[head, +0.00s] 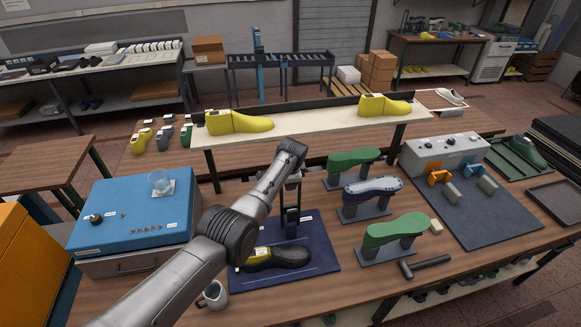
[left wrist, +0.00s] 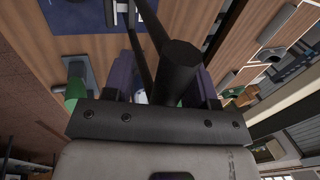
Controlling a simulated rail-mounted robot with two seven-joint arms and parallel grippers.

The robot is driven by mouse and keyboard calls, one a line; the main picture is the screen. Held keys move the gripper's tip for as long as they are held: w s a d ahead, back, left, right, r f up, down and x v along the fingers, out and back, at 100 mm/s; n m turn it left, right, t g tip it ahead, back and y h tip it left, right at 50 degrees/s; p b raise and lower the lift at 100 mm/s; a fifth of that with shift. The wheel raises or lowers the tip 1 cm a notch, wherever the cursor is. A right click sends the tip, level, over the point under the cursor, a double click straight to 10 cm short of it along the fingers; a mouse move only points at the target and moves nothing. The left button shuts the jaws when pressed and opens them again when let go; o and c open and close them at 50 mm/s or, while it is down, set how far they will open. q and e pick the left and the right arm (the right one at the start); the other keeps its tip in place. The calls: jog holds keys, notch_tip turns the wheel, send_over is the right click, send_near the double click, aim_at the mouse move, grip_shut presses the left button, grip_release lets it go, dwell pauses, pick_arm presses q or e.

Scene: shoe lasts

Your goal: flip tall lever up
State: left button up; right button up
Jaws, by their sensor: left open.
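My left gripper (head: 291,184) hangs from its grey arm over the back of a dark blue mat (head: 318,262). In the left wrist view its two dark purple fingers (left wrist: 163,84) are apart. A thick black cylinder (left wrist: 180,58) with a flat end shows between them, very close to the camera. It may be the tall lever's handle; I cannot tell, nor whether the fingers touch it. In the head view a dark upright frame (head: 290,217) stands on the mat under the gripper, partly hidden by the arm. My right gripper is out of view.
Green lasts (head: 396,229) and a blue-white one (head: 372,187) stand to the right, near a hammer (head: 424,267). A blue box (head: 135,212) with a glass is at left. A mug (head: 215,294) stands below the arm.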

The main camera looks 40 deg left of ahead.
pick_arm(q)
jog(key=p+v, duration=0.1)
jog(key=v, duration=0.1)
jog(key=shift+r, duration=0.25)
jog(key=v, duration=1)
jog(key=shift+d+r+b, duration=0.15)
jog(key=shift+r+b, duration=0.1)
jog(key=shift+b, duration=0.1)
jog(key=shift+s, duration=0.1)
